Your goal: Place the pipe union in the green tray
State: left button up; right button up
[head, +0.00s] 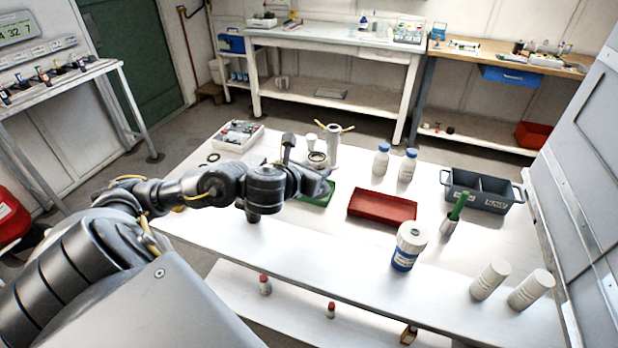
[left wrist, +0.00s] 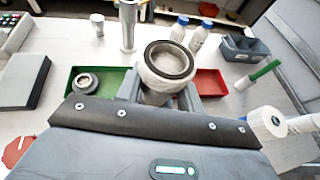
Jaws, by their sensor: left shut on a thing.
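The pipe union (head: 317,158) is a short ring-shaped grey fitting with a dark bore. My left gripper (head: 318,172) is shut on it and holds it upright, ring end up. In the left wrist view the pipe union (left wrist: 168,62) is in front of the gripper, between the green and red trays in the picture. The green tray (head: 319,200) lies on the table, partly hidden by my left gripper. In the left wrist view the green tray (left wrist: 110,78) is left of the pipe union, with another round grey fitting (left wrist: 86,83) in it. My right gripper is not in view.
A red tray (head: 383,207) lies right of the green one. Behind are a metal housing (head: 333,148) and two blue-capped bottles (head: 381,160). A blue-labelled jar (head: 408,247), a grey divided bin (head: 480,188) and white cylinders (head: 490,279) stand to the right.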

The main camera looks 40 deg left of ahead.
pick_arm(q)
jog(key=w+a+f, duration=0.2)
jog(key=w+f, duration=0.1)
jog(key=f, duration=0.1)
jog(key=w+a+f, duration=0.3)
jog(key=w+a+f+p, duration=0.1)
jog(key=w+a+f, duration=0.1)
jog(key=w+f, duration=0.1)
jog(key=shift+a+f, duration=0.15)
jog(key=shift+f, duration=0.85)
jog(key=shift+f+b, duration=0.25)
jog(key=shift+b, duration=0.05)
jog(key=o, duration=1.1)
jog(key=shift+r, duration=0.1)
